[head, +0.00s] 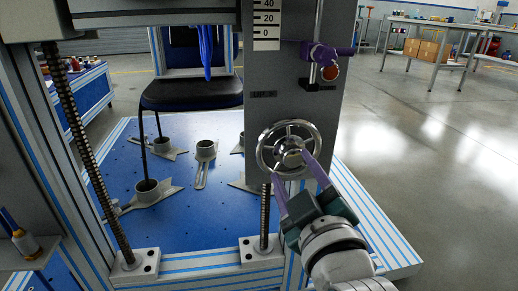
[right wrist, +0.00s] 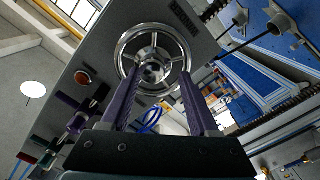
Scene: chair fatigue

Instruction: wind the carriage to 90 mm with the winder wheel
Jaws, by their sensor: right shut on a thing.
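The winder wheel (head: 289,124) is a chrome spoked handwheel on a grey upright panel (head: 262,83). It also shows in the right wrist view (right wrist: 153,34). My right gripper (head: 292,172) reaches up from the lower right with its two purple fingers at the wheel. In the right wrist view the fingers (right wrist: 157,82) lie either side of the hub, shut on the wheel. A white scale (head: 266,22) above the wheel shows 40, 20 and 0. No pointer against it can be made out. The carriage's reading cannot be told. My left gripper is not in view.
A dark chair (head: 190,92) stands behind, over a blue base plate (head: 200,222) with several grey clamps. Threaded screws (head: 85,140) rise at the front.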

